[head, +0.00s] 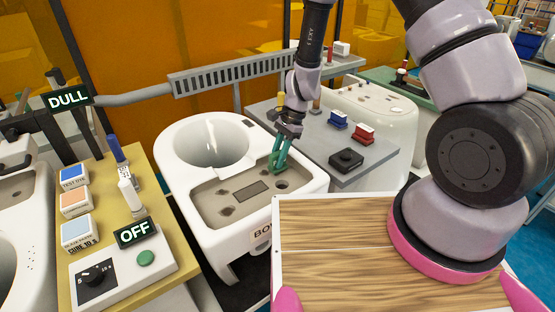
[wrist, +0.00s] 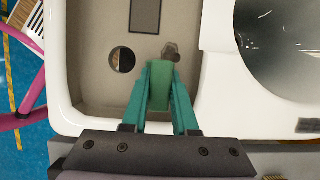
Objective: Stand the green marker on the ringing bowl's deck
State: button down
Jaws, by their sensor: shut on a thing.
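The white toilet bowl (head: 175,165) stands in the middle of the head view, with a sunken grey-beige deck (head: 215,197) in front of its round basin. My gripper (head: 277,165) is over the right part of the deck, pointing down. In the wrist view my gripper (wrist: 160,95) is shut on the green marker (wrist: 159,88), which sits between its teal fingers. The marker's far end is near a small dark spot on the deck; I cannot tell whether it touches. In the head view the fingers mostly hide the marker.
A round hole (head: 282,185) and a dark rectangular plate (head: 250,190) are in the deck. A grey table (head: 340,178) with blue, red and black blocks stands right.

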jog(key=shift+f, duration=0.35)
jog(key=shift+f, duration=0.2)
jog(key=c, duration=0.7)
grip_release()
jog(key=shift+r, duration=0.1)
jog(key=d+r+n+t, duration=0.1)
jog(key=d+r, duration=0.3)
jog(key=r, duration=0.6)
jog(key=d+r+n+t, duration=0.15)
jog(key=d+r, duration=0.25)
jog(key=r, duration=0.7)
jog(key=d+r+n+t, duration=0.15)
jog(key=d+r, duration=0.25)
jog(key=r, duration=0.6)
jog(key=s+d+r+n+t, duration=0.1)
jog(key=s+d+r+t, duration=0.1)
jog(key=s+d+r, duration=0.1)
jog(key=s+d+r+n+t+h, duration=0.1)
jog(key=s+d+r+t, duration=0.1)
jog(key=s+d+r, duration=0.2)
jog(key=s+d+r+n+t, duration=0.1)
jog(key=s+d+r, duration=0.2)
jog(key=s+r, duration=0.2)
jog(key=shift+s+d+r+t+h, duration=0.1)
jog(key=shift+d+r+t+h, duration=0.1)
jog(key=shift+r, duration=0.3)
jog(key=shift+s+d+r+t+h, duration=0.1)
jog(key=shift+d+r+t+h, duration=0.1)
jog(key=shift+r, duration=0.3)
